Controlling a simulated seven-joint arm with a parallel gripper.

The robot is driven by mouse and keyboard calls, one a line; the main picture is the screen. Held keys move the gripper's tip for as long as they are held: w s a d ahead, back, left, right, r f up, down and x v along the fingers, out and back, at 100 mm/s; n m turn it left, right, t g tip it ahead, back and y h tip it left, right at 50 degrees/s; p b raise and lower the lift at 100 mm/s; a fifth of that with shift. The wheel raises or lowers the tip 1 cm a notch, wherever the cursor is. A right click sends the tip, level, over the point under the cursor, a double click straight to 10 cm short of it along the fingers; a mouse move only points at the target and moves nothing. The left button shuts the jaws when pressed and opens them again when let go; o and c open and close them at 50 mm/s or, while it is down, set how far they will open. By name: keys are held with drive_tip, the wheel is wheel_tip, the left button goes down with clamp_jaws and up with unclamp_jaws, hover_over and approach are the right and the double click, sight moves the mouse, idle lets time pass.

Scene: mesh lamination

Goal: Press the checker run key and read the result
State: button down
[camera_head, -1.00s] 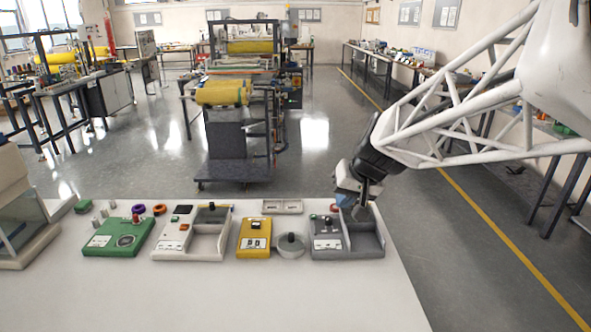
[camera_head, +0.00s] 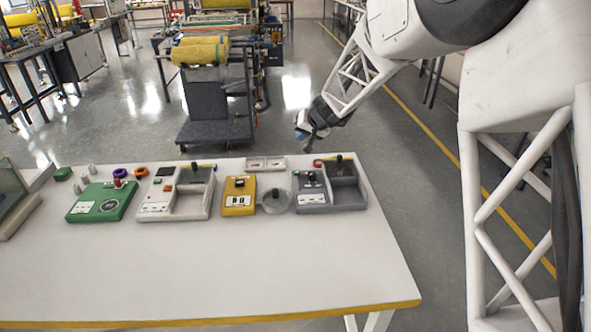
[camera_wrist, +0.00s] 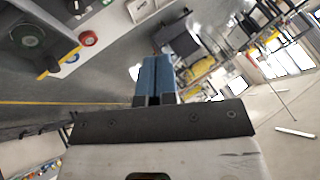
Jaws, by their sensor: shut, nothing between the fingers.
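Several small devices stand in a row on the white table. They are a green box with a round dial (camera_head: 103,203), a white box with an orange key (camera_head: 175,195), a yellow box (camera_head: 239,195) and a grey box with a tray-like bay (camera_head: 330,188). Which one is the checker I cannot tell, and no result is readable. My gripper (camera_head: 302,132) is above and beyond the table's back edge, apart from the devices. In the wrist view my blue fingers (camera_wrist: 157,78) are shut and empty; part of a grey device (camera_wrist: 35,40) shows at upper left.
A round grey piece with a black knob (camera_head: 275,201) sits between the yellow and grey boxes. A pale two-part tray (camera_head: 265,163) lies behind them. The white table's (camera_head: 240,265) front is clear. A machine with yellow rolls (camera_head: 200,50) stands behind.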

drive_tip(key=m+t, duration=0.1)
hover_over(298, 172)
wheel_tip(298, 172, down, 10)
drive_tip(key=shift+w+r, duration=0.15)
drive_tip(key=shift+f, duration=4.4)
